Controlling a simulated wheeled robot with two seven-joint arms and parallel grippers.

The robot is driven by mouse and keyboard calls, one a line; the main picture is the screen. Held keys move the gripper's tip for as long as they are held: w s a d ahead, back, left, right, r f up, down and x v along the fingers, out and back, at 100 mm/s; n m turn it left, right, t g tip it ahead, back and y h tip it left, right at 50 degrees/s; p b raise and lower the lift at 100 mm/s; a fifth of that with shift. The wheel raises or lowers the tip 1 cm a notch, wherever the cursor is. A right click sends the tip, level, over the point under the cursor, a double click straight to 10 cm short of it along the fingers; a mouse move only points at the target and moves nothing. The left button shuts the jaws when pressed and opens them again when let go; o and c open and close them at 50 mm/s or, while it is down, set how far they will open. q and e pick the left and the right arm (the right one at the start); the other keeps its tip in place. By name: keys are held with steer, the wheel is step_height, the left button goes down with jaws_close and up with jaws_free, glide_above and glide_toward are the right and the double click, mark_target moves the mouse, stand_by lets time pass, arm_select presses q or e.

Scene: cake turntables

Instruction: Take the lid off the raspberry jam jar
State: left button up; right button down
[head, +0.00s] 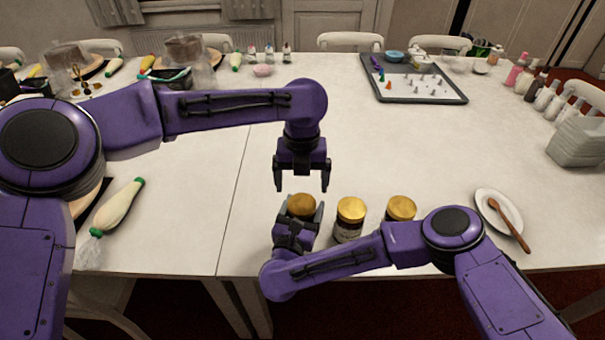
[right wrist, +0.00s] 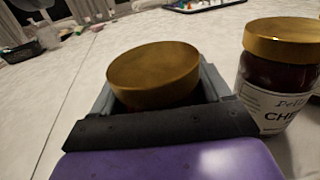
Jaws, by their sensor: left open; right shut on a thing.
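Three jars with gold lids stand in a row near the table's front edge. My right gripper (head: 299,219) is shut on the leftmost jar, around its body below the gold lid (head: 302,205). That lid (right wrist: 155,75) is on the jar in the right wrist view; the jar's label is hidden, so I cannot read its flavour. My left gripper (head: 302,184) is open and empty, pointing down just above this lid. The middle jar (head: 350,220) is dark, and its label in the right wrist view (right wrist: 278,85) begins "CHE". The right jar (head: 401,209) is partly behind my right arm.
A white plate (head: 488,204) with a wooden spoon (head: 514,228) lies to the right. A piping bag (head: 118,207) lies at the left. A dark tray (head: 455,101) with small pieces stands at the back right. The table's middle is clear.

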mark_target(302, 203)
arm_select(q)
step_height(302, 203, down, 6)
steer(key=shift+f, duration=0.1)
steer(key=c, duration=1.1)
steer(key=n, duration=0.3)
steer(key=o, duration=1.2)
